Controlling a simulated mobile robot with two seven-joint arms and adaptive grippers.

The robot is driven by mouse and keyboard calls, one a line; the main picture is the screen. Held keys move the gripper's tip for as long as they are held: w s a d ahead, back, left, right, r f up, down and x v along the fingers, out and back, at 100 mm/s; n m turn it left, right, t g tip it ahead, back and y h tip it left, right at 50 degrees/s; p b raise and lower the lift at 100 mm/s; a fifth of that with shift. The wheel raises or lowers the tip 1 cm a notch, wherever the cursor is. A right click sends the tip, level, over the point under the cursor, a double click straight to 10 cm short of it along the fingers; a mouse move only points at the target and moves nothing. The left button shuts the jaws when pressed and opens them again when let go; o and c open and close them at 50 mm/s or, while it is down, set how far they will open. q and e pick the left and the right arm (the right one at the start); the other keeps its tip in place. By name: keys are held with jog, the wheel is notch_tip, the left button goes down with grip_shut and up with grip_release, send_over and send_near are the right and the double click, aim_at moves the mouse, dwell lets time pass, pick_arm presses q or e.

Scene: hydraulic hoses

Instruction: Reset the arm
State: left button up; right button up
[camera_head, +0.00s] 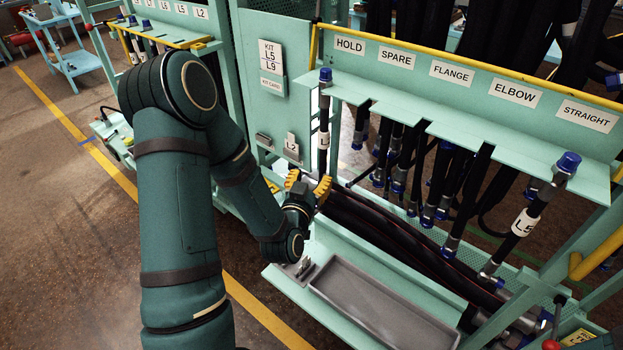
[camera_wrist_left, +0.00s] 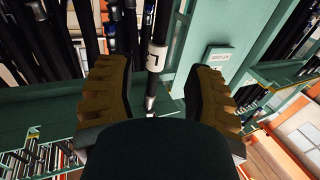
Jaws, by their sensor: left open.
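My left arm comes in from the left in the head view, bent at the elbow. My left gripper (camera_head: 308,188) has yellow ribbed fingers and is open near a hanging hose (camera_head: 324,125) with a blue cap and a white label, in the HOLD slot. In the left wrist view the open fingers (camera_wrist_left: 158,105) stand on either side of that labelled hose (camera_wrist_left: 157,60), which lies beyond them. Nothing is seen held. My right gripper is not in view.
A green rack has slots labelled HOLD, SPARE, FLANGE, ELBOW and STRAIGHT (camera_head: 583,116). A hose labelled L5 (camera_head: 524,222) hangs at the right. A grey tray (camera_head: 380,305) sits on the lower shelf below the gripper. Black hoses crowd behind. Open floor (camera_head: 60,220) lies at left.

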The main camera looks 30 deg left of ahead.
pick_arm(q)
jog(key=s+d+f+m+g+h, duration=0.15)
jog(key=d+f+g+h, duration=0.45)
jog(key=d+f, duration=0.7)
jog(key=s+d+f+g+h, duration=0.3)
jog(key=s+d+f+g, duration=0.6)
jog(key=s, duration=0.4)
jog(key=shift+s+d+f+g, duration=0.35)
jog(key=shift+d+f, duration=0.15)
jog(key=shift+d, duration=0.55)
